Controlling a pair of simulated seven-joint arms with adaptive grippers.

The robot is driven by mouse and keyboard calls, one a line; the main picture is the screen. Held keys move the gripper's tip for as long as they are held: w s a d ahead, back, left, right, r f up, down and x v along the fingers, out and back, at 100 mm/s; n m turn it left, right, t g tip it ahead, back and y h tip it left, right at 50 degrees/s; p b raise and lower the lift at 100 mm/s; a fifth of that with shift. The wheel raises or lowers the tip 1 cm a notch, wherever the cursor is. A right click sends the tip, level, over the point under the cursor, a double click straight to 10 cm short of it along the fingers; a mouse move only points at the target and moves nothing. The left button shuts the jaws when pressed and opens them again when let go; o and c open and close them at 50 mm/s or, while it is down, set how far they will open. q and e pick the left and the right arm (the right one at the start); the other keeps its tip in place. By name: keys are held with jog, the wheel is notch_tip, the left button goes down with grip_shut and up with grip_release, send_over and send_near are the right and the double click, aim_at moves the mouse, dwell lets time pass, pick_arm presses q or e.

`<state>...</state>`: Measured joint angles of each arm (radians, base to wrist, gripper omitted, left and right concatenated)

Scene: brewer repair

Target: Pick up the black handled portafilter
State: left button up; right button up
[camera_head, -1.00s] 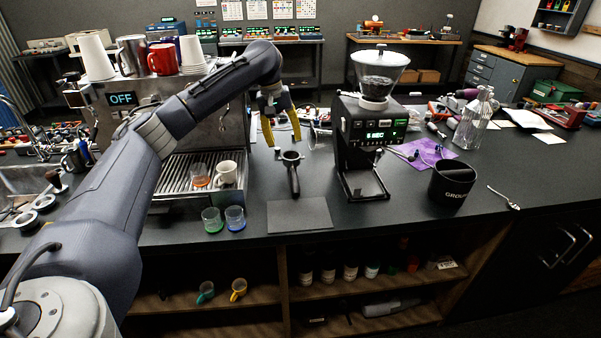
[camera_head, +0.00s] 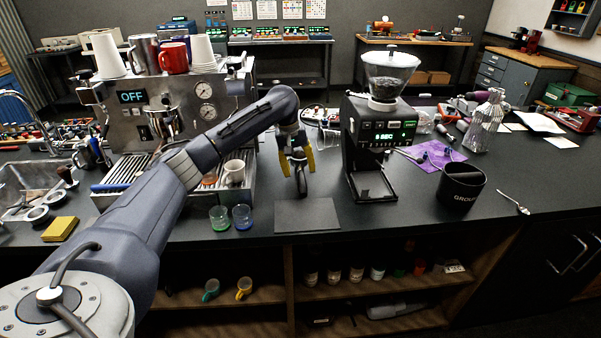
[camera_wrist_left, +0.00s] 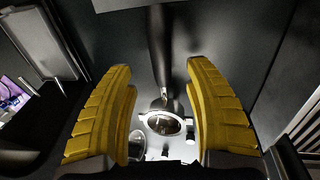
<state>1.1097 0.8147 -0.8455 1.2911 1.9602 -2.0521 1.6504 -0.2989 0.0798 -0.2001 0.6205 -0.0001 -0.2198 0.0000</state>
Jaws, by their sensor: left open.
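The portafilter lies on the dark counter between the espresso machine and the grinder. Its black handle (camera_head: 302,187) points toward the front in the head view; its head is largely hidden behind my gripper. In the left wrist view the round metal basket (camera_wrist_left: 165,123) sits low between the fingers, and the black handle (camera_wrist_left: 159,48) runs up the picture. My left gripper (camera_head: 297,165) is above the portafilter, its yellow fingers open on either side. In the left wrist view the open fingers (camera_wrist_left: 166,95) show a gap to the portafilter. My right gripper is not in view.
A black mat (camera_head: 307,217) lies in front of the portafilter. The grinder (camera_head: 372,150) stands to the right, with a black knock bin (camera_head: 460,186) beyond. The espresso machine (camera_head: 150,120) is behind my arm.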

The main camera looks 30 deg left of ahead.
aim_at(301, 177)
pick_arm(q)
jog(key=shift+w+d+f, duration=0.1)
jog(key=shift+d+f, duration=0.1)
jog(key=shift+f, duration=1.1)
jog(key=shift+w+d+f, duration=0.1)
jog(key=shift+d+f, duration=0.05)
jog(key=shift+f, duration=1.15)
jog(key=shift+r, duration=0.1)
grip_shut()
